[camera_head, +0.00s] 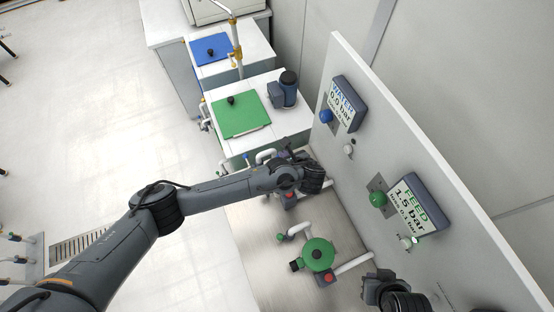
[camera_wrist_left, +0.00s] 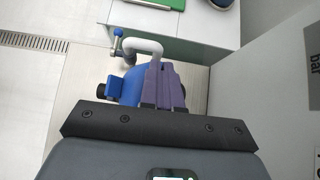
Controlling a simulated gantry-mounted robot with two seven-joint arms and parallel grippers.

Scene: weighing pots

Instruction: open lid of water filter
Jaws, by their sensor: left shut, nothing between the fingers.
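A green filter (camera_head: 319,254) with a red button stands nearer on the metal deck. The white panel (camera_head: 400,140) on the right carries a WATER display (camera_head: 343,95) reading 0.0 bar and a FEED display (camera_head: 413,203) reading 1.5 bar. White benches (camera_head: 290,122) stand behind.

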